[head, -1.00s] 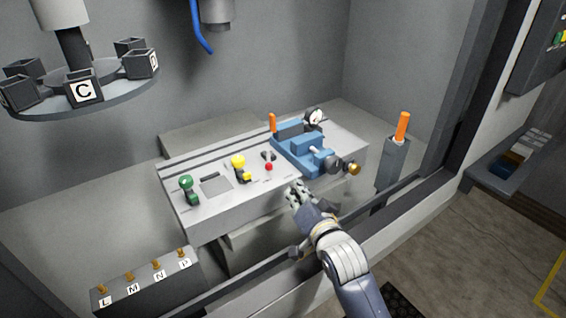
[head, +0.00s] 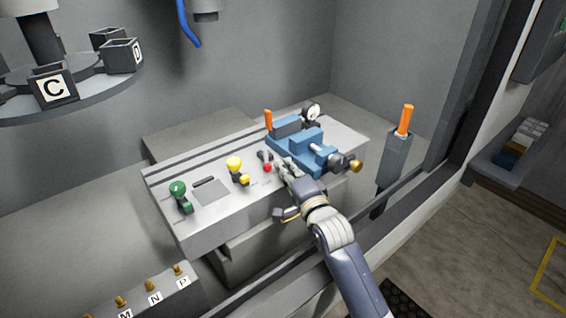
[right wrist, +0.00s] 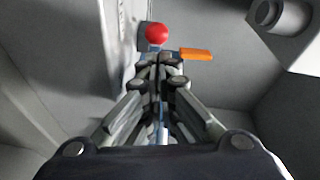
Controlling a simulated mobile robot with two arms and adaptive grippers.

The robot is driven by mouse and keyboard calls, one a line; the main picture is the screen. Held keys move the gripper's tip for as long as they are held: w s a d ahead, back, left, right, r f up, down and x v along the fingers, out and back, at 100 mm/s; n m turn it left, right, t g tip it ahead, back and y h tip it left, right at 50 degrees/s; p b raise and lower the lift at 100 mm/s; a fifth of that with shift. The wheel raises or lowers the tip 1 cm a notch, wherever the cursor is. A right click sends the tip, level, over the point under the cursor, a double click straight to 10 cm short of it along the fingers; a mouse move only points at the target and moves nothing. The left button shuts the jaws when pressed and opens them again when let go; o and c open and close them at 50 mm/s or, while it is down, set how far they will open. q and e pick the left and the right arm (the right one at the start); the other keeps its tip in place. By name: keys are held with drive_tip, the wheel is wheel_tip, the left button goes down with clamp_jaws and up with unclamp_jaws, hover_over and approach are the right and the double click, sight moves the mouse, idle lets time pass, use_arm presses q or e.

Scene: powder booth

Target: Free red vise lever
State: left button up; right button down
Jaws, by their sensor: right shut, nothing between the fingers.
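The red-knobbed lever (head: 267,167) stands on the grey machine table, just left of the blue vise (head: 302,146). In the right wrist view its red ball (right wrist: 157,33) is straight ahead of the fingertips; whether they touch it I cannot tell. My right gripper (head: 284,170) is shut and empty, close to the right of the red knob and in front of the vise. It also shows in the right wrist view (right wrist: 159,70). The vise has a brass-tipped handle (head: 356,166) at its right end. My left gripper is not in view.
A yellow-knobbed lever (head: 236,168) and a green one (head: 178,194) stand further left on the table (head: 225,215). An orange-handled tool sits in a grey holder (head: 396,155) at right. A carousel (head: 75,92) hangs upper left. The booth sill runs under my arm.

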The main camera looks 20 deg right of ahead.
sight(266, 158)
drive_tip(key=shift+w+f, duration=0.1)
drive_tip(key=shift+w, duration=0.9)
drive_tip(key=shift+a, duration=0.1)
drive_tip(key=shift+a+p, duration=0.5)
drive_tip(key=shift+a, duration=0.25)
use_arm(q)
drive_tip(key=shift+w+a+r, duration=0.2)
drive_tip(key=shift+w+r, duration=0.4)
use_arm(e)
drive_tip(key=shift+f, duration=0.1)
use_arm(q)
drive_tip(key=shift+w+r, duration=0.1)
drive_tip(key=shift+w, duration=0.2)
use_arm(e)
drive_tip(key=shift+a, duration=0.15)
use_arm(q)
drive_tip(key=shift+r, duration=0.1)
use_arm(e)
drive_tip(key=shift+s+f, duration=0.1)
